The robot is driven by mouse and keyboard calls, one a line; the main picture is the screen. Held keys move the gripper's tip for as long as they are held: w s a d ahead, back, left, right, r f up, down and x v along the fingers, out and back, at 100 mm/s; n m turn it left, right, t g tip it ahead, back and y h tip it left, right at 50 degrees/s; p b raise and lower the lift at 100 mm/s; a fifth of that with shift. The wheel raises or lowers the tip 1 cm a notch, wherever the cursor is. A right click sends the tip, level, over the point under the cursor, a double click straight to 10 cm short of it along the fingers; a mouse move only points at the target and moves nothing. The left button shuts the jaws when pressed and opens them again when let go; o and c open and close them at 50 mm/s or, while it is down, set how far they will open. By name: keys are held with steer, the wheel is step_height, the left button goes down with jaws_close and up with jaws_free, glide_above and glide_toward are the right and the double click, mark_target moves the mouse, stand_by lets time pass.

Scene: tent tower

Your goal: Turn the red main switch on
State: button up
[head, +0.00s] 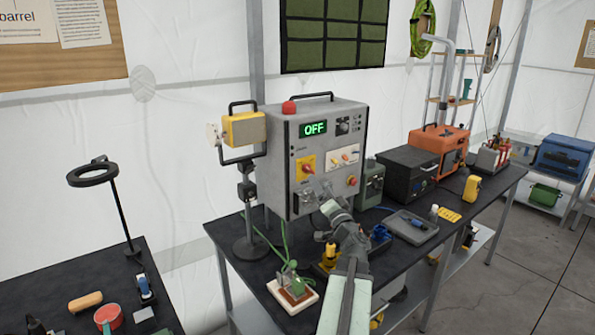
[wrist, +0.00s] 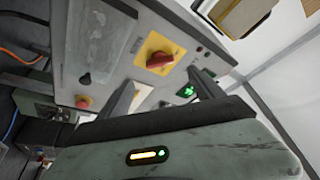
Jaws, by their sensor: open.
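The red main switch (head: 309,169) is a rotary knob on a yellow plate on the front of a grey control box (head: 277,150). The box's display (head: 314,129) reads OFF in green. In the wrist view the red switch (wrist: 160,60) is in clear sight, with its handle lying roughly across the picture. My gripper (head: 318,198) is in front of the box, below the switch in the head view. In the wrist view my gripper (wrist: 163,79) has its two fingers spread and empty. They point toward the switch; the switch appears just beyond the fingertips, apparently untouched.
A smaller red button (head: 351,181) sits right of the switch on the panel. A yellow work lamp (head: 243,130) stands left of the box. A green device (head: 370,185) and a black case (head: 407,172) stand to its right. A small board (head: 292,290) lies in front.

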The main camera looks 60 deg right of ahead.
mark_target(311, 170)
steer(key=p+x, duration=0.2)
steer(key=x, duration=0.6)
steer(key=c, duration=1.4)
